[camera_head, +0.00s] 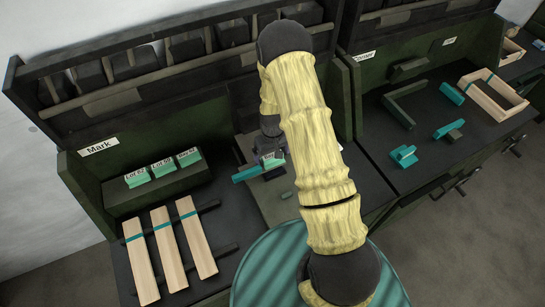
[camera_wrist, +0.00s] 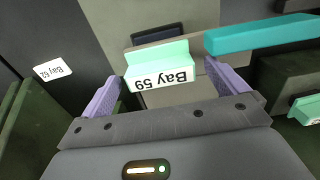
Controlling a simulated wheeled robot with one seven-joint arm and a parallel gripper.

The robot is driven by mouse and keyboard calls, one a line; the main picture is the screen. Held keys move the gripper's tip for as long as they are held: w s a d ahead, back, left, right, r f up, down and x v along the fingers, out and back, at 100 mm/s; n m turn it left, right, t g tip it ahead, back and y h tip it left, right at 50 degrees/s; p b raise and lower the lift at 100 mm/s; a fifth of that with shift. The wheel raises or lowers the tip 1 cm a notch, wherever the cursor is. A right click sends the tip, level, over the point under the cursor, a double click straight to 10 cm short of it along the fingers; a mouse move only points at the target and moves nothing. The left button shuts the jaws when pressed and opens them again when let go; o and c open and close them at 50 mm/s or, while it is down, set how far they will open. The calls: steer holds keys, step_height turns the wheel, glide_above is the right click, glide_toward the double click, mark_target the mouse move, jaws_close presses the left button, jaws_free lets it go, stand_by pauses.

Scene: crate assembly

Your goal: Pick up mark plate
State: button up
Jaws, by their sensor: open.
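A mint plate with a white face reading "Bay 59" (camera_wrist: 160,72) is upside down in the wrist view, between the two purple fingers of my gripper (camera_wrist: 164,76). The fingers are open, one on each side of the plate, with no clear contact visible. In the head view the plate (camera_head: 272,160) shows just below my gripper (camera_head: 268,148), partly hidden by my arm. Several similar mint plates, one of them a Lot plate (camera_head: 137,177), stand on the green block under the "Mark" sign (camera_head: 98,147).
A teal bar (camera_head: 247,174) lies close beside the plate; it also shows in the wrist view (camera_wrist: 265,35). Wooden slats (camera_head: 170,255) lie on dark rails at left. A wooden crate frame (camera_head: 490,112) and loose teal parts (camera_head: 403,155) occupy the right bench.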

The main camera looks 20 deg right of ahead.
mark_target(273, 155)
steer(key=shift+f, duration=0.6)
steer(key=c, duration=1.1)
steer(key=shift+r, duration=0.1)
step_height(273, 155, up, 10)
steer(key=b, duration=0.2)
steer(key=shift+b, duration=0.3)
